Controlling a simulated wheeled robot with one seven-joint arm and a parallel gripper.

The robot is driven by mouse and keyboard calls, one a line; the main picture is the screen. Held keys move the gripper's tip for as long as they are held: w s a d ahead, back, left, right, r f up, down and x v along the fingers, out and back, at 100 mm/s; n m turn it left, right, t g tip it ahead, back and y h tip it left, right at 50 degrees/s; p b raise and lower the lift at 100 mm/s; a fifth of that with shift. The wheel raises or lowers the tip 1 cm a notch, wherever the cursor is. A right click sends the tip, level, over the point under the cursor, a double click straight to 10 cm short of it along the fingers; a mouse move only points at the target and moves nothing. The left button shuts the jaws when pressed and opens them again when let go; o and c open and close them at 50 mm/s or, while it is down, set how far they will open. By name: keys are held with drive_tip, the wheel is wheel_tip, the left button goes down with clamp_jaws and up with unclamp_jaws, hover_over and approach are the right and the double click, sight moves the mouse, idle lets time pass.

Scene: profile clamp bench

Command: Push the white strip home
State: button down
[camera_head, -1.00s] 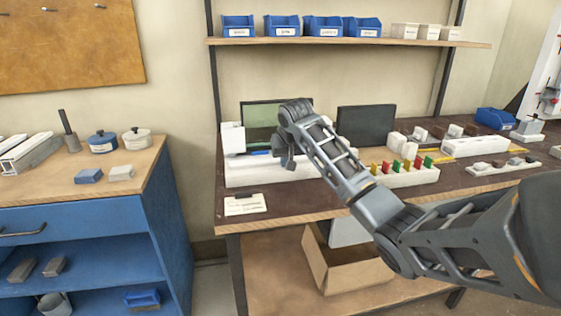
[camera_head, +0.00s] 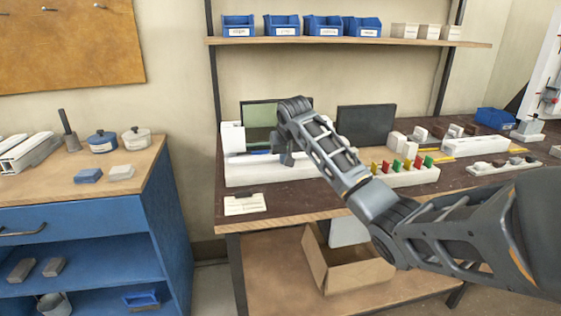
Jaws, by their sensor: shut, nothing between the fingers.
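A long white clamp fixture (camera_head: 255,176) lies on the dark bench top, with an upright white block (camera_head: 232,137) at its left end. A thin pale strip (camera_head: 247,156) seems to lie along the top of the fixture, right of that block. It is hard to tell apart from the white body, and I cannot tell how far in it sits. A small blue part (camera_head: 259,152) shows just behind it. My gripper (camera_head: 287,160) points down over the fixture, to the right of the pale strip. It is shut and empty. My wrist and forearm hide the fixture's right part.
A dark screen (camera_head: 365,125) and a greenish panel (camera_head: 262,113) stand behind. A row of coloured tabs (camera_head: 402,165) is to the right. A card (camera_head: 245,204) lies in front at the left. A shelf (camera_head: 340,41) with blue bins hangs above.

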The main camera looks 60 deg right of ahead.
drive_tip(key=shift+w+d+b, duration=0.4)
drive_tip(key=shift+w+d, duration=0.8)
drive_tip(key=shift+d, duration=0.2)
drive_tip(key=shift+w+d, duration=0.3)
drive_tip(key=shift+d, duration=0.1)
idle(0.6)
drive_tip(key=shift+s+a+p, duration=0.65)
drive_tip(key=shift+a+p, duration=0.15)
drive_tip(key=shift+p, duration=0.05)
wheel_tip(320, 180, up, 8)
drive_tip(key=p, duration=0.7)
idle(0.5)
